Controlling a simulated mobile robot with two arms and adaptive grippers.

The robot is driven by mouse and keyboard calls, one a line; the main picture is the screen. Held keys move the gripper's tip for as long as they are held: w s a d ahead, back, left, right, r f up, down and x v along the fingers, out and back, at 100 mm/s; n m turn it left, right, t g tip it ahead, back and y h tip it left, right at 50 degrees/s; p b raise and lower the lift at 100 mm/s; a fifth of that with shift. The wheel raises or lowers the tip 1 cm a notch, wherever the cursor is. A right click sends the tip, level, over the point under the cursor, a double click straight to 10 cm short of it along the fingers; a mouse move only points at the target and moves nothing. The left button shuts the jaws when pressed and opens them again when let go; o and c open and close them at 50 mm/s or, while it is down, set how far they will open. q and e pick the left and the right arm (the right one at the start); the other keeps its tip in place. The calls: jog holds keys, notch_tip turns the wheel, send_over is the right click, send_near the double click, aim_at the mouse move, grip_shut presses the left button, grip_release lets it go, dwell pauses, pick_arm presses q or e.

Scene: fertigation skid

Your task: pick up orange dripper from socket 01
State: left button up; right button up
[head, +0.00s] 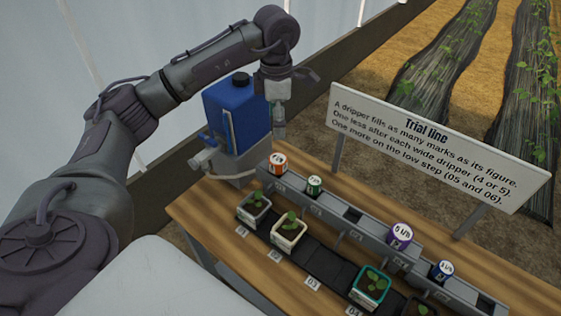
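The orange dripper (278,163), a short cylinder with a white marked top, stands upright in the first socket at the far left end of the grey rail (330,210). My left arm comes in from the left, and its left gripper (279,131) points down above the orange dripper, with a visible gap between them. The fingers look narrow and are too small to tell open from shut; I see nothing held in them. My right gripper is not in view.
A green dripper (315,186), a purple dripper (400,235) and a blue dripper (442,270) stand along the rail. Potted seedlings (289,232) line its near side. A blue tank (235,115) stands close left of the gripper. A sign (435,145) stands behind.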

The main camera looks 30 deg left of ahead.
aim_at(278, 158)
pick_arm(q)
notch_tip(278, 158, down, 8)
jog(key=shift+p, duration=0.7)
notch_tip(278, 158, down, 5)
jog(key=shift+d+r+p, duration=0.1)
jog(key=shift+p, duration=1)
jog(key=shift+f, duration=0.25)
jog(key=c, duration=1.2)
